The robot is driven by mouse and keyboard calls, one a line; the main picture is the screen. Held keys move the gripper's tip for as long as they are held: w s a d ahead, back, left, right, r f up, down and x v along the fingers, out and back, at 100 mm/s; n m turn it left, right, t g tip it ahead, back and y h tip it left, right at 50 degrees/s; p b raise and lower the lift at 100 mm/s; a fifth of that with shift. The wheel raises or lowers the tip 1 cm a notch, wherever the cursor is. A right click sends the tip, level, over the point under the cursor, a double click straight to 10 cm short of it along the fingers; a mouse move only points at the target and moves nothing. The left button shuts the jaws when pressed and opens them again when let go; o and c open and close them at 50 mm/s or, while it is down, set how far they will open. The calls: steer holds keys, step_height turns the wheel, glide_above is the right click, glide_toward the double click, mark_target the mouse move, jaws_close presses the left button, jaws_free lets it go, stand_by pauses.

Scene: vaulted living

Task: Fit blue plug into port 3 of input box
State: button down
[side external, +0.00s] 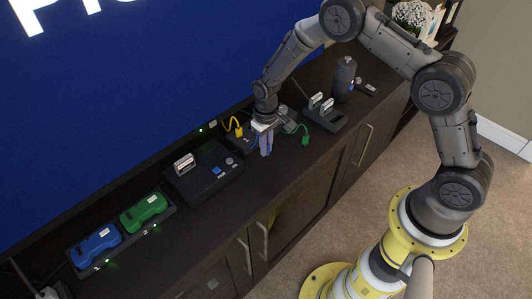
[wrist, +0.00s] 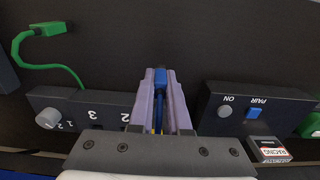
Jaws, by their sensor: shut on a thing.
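My gripper (wrist: 160,88) is shut on the blue plug (wrist: 160,76), whose blue cable runs back between the fingers in the wrist view. In the side view my gripper (side external: 265,149) hangs over the cabinet top, in front of the input box. The dark input box (wrist: 72,107) shows a grey knob and the numbers 3 and 2, upside down in the wrist view. The plug is apart from the box's ports, and port 3's opening cannot be made out. My gripper hides part of the box.
A green plug (side external: 304,140) with its cable lies right of my gripper; a yellow plug (side external: 238,131) is behind it. A console (side external: 205,178) and two controllers in a dock stand left. A cartridge holder (side external: 325,119) and dark bottle (side external: 344,80) stand right.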

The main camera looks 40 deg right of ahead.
steer(key=shift+f, duration=1.6)
steer(key=shift+f, duration=0.15)
steer(key=c, duration=0.9)
jaws_free()
